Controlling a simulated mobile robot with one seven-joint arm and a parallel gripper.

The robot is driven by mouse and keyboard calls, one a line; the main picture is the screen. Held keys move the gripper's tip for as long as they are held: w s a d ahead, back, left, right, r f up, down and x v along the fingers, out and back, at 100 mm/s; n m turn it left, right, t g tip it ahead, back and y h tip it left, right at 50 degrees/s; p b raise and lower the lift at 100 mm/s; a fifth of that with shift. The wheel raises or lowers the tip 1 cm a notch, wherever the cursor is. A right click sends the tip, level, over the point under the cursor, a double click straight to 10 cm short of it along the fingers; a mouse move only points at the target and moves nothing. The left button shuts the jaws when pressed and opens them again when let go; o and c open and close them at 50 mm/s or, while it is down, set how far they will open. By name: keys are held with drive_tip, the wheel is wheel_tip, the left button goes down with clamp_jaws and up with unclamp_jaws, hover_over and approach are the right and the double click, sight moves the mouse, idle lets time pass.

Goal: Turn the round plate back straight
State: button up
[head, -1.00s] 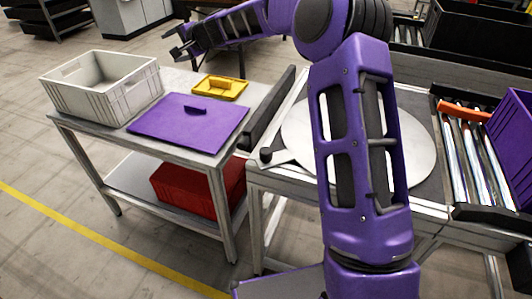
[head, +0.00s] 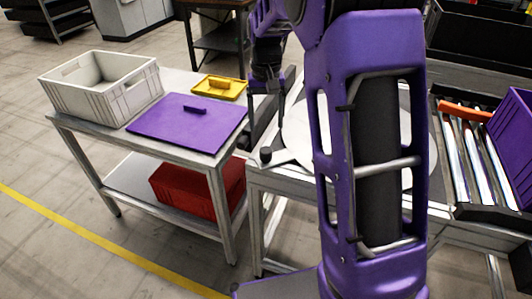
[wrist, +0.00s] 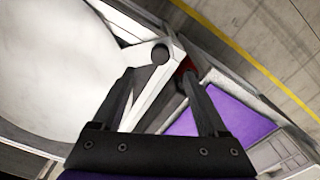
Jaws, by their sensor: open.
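The round plate (head: 297,118) is a pale disc on the frame table, partly hidden behind my arm in the head view. It fills the left of the wrist view (wrist: 55,60). A pale tab sticks out from its rim, with a dark round knob (head: 265,154) near the table's left corner. The knob also shows in the wrist view (wrist: 160,53). My gripper (head: 266,118) hangs fingers-down over the plate's left side, above the knob. In the wrist view its open, empty fingers (wrist: 160,76) stand either side of the tab line, with the knob just beyond the tips.
A side table on the left carries a grey crate (head: 85,92), a purple lidded panel (head: 180,128) and a yellow tray (head: 220,87). A red bin (head: 180,190) sits on its lower shelf. A roller conveyor (head: 475,155) with a purple box (head: 515,135) stands right.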

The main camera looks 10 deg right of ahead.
sight(266, 151)
wheel_tip(266, 151, down, 12)
drive_tip(key=shift+r+b, duration=0.15)
drive_tip(key=shift+b, duration=0.25)
drive_tip(key=shift+c, duration=0.3)
clamp_jaws()
idle(1.0)
